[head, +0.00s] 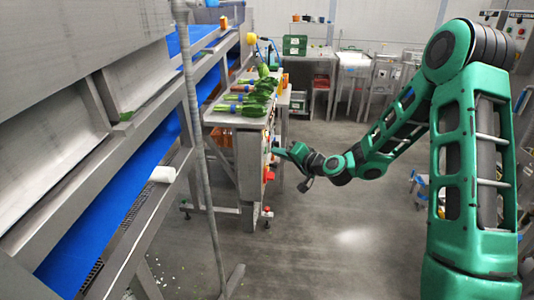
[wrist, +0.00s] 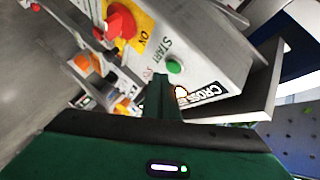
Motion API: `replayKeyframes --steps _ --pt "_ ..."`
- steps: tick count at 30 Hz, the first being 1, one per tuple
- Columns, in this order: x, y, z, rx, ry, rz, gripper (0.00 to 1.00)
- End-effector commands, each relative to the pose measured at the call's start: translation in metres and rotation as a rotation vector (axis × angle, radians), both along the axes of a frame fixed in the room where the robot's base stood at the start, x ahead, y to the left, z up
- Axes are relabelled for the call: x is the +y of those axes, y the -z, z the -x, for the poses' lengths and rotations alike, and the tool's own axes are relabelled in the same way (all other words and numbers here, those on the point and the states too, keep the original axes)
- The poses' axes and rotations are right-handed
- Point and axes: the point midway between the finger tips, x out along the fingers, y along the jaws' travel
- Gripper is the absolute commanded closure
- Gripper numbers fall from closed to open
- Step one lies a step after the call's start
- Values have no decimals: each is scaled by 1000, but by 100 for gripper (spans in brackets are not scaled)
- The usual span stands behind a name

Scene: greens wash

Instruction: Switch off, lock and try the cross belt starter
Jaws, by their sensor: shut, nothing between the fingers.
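The cross belt starter (wrist: 205,50) is a grey box in the wrist view, lettered "CROSS" in part. Its red rotary switch (wrist: 120,22) sits on a yellow plate (wrist: 143,32), with "ON" legible; I cannot tell which way the handle points. A green button (wrist: 175,67) sits beside the word "START". An amber glow shows near the "CROSS" label, partly behind my gripper. My gripper (wrist: 163,80) is shut and empty, in front of the box face near the green button; contact cannot be told. In the head view, my gripper (head: 277,151) is at the bench's right end.
A steel bench (head: 235,119) carries leafy greens (head: 250,105). Red and orange parts (head: 268,175) show at its end. A blue belt (head: 110,200) runs along the left. A grey upright post (head: 202,150) stands in front. The floor (head: 340,240) between bench and arm is clear.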

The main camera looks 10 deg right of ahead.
Motion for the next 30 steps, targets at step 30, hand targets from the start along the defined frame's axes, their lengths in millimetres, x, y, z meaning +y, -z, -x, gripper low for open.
replayKeyframes --steps 30 --pt "-49 0 15 0 1 0 100"
